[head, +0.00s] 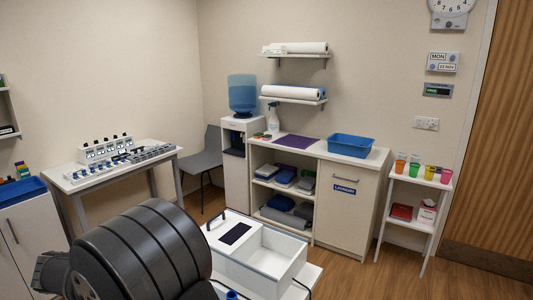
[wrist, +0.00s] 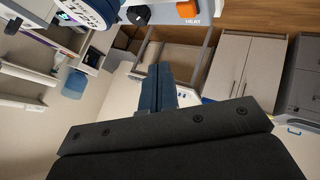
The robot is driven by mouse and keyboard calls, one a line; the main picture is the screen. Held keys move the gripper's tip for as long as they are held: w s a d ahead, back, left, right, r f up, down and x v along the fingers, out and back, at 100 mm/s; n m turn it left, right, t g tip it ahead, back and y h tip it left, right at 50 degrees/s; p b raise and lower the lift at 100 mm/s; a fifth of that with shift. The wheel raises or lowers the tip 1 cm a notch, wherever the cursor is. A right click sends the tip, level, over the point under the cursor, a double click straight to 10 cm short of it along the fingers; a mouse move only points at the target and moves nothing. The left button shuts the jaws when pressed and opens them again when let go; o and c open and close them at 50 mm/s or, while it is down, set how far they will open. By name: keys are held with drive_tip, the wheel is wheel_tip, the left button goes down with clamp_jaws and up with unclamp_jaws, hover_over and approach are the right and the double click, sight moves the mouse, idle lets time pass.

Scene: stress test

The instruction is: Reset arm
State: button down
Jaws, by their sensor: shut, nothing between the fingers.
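My gripper (wrist: 157,90) shows in the wrist view, with its two dark blue-grey fingers together in the middle of the picture and nothing visible between them. The wide black gripper body fills the bottom of that view. The fingers point into the room and I see no contact with anything. In the head view my large black ribbed arm part fills the lower left; the gripper's fingers cannot be made out there.
In the head view a white box (head: 284,253) stands right of my arm. A table with a white rack (head: 105,148), a shelf unit with a blue basin (head: 351,146) and a stand with coloured cups (head: 430,172) line the walls. The wrist view shows a two-door cabinet (wrist: 236,70).

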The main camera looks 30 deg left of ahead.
drive_tip(key=s+d+r+n+g+h, duration=0.1)
drive_tip(key=s+d+r+g+h, duration=0.25)
drive_tip(key=s+r, duration=0.4)
drive_tip(key=w+d+r+m, duration=0.1)
drive_tip(key=w+d, duration=0.2)
drive_tip(key=w, duration=0.7)
drive_tip(key=w+d+r+m+h, duration=0.1)
drive_tip(key=w+d+r+m, duration=0.1)
drive_tip(key=w, duration=0.8)
drive_tip(key=shift+w+d+m, duration=0.3)
drive_tip(key=shift+w+d, duration=0.05)
drive_tip(key=shift+d, duration=0.4)
